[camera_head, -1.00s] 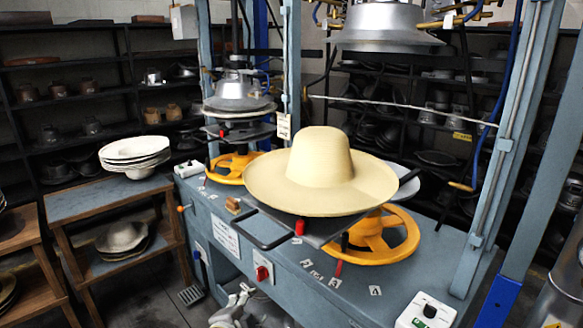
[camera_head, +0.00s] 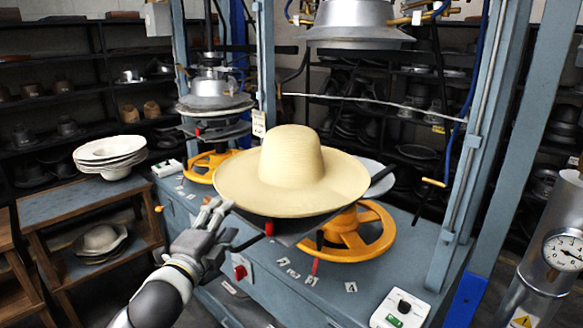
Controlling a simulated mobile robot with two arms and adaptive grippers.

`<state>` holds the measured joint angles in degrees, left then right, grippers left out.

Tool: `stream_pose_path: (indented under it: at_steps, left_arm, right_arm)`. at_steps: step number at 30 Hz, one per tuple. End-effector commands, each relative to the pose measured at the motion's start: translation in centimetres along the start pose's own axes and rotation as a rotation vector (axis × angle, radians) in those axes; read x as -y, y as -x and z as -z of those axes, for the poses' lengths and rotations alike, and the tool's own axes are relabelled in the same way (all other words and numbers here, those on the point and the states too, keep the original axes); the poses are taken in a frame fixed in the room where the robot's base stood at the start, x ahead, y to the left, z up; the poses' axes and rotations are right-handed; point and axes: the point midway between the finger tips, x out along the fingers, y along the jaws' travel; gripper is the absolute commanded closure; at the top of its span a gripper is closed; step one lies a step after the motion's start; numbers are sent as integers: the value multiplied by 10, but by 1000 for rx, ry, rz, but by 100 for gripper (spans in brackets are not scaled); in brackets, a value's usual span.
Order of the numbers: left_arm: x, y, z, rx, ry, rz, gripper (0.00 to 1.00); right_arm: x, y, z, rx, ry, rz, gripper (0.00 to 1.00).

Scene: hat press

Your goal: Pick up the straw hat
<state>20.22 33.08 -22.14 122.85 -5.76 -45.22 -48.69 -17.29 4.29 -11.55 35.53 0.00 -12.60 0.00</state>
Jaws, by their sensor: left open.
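The straw hat (camera_head: 291,172) is pale cream with a tall rounded crown and a wide brim. It sits crown up on the press's dark lower plate, over a yellow handwheel (camera_head: 350,243). My left gripper (camera_head: 218,213) is open and empty, at the left front edge of the brim. Its fingers point up towards the brim and look close to it; I cannot tell whether they touch. My right gripper is not in view.
The press's metal upper die (camera_head: 358,24) hangs above and behind the hat. Blue-grey posts stand at both sides. A stack of pale hat brims (camera_head: 109,152) rests on a side table at the left. A gauge cylinder (camera_head: 552,260) stands at the right.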

Motion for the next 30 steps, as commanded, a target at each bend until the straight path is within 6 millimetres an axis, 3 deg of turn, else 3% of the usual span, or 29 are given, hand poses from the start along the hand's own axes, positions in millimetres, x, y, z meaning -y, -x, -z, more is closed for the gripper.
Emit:
stream_pose_path:
  at_steps: [10, 21, 30]
  left_arm:
    - [2, -24, 0, 0, 2, -1, 49]
    - [2, -65, 1, 0, 1, 0, 49]
    - [0, -69, 1, 0, 1, -1, 49]
  right_arm:
    - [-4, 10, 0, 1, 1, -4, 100]
    - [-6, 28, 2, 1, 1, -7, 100]
    - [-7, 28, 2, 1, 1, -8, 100]
